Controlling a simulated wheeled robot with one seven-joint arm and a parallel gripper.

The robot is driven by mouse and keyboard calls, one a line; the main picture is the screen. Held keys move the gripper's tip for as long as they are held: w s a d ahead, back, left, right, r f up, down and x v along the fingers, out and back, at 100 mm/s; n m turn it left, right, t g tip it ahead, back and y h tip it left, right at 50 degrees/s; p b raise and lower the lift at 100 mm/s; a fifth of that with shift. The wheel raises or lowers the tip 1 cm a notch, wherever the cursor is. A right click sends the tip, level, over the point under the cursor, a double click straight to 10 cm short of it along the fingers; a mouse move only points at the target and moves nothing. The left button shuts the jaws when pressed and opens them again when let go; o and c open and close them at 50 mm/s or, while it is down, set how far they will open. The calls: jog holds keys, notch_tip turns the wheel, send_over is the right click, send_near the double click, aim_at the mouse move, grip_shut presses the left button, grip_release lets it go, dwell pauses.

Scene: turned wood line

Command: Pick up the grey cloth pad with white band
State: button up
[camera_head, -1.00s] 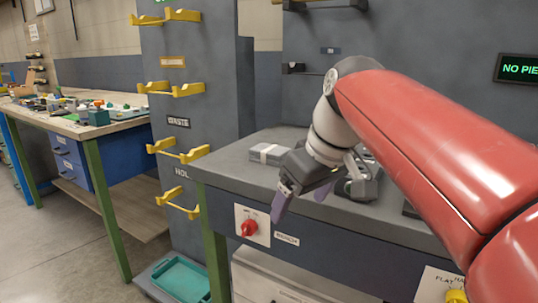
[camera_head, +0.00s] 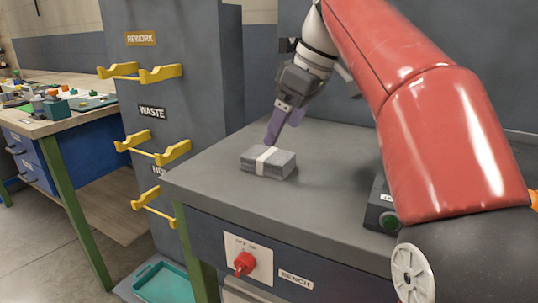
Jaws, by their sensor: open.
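The grey cloth pad with a white band (camera_head: 281,164) lies flat on the grey bench top (camera_head: 225,187), near its left part. My gripper (camera_head: 283,127) is above the pad and just behind it in the picture, with its purple fingers pointing down. The fingers overlap each other in this view, and no pad is between them. The gripper is open. I cannot tell exactly how far the fingertips are above the pad.
A device with a green button (camera_head: 388,220) stands at the bench's right. The bench front carries a red switch (camera_head: 244,262). Yellow brackets (camera_head: 155,147) stick out from the grey panel at left. A teal tray (camera_head: 165,283) sits low beside the bench. Bench top around the pad is clear.

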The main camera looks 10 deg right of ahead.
aim_at(270, 154)
jog(key=x, duration=0.2)
jog(key=b+x, duration=0.1)
jog(key=x, duration=0.4)
jog(key=shift+s+a, duration=0.15)
jog(key=shift+a, duration=0.1)
jog(key=shift+f+b, duration=0.25)
jog(key=shift+b, duration=0.05)
dwell(0.3)
jog(key=c, duration=1.1)
notch_tip(270, 154, up, 8)
jog(key=shift+p, duration=1.05)
jog(key=shift+c, duration=0.2)
jog(key=shift+r, duration=1.25)
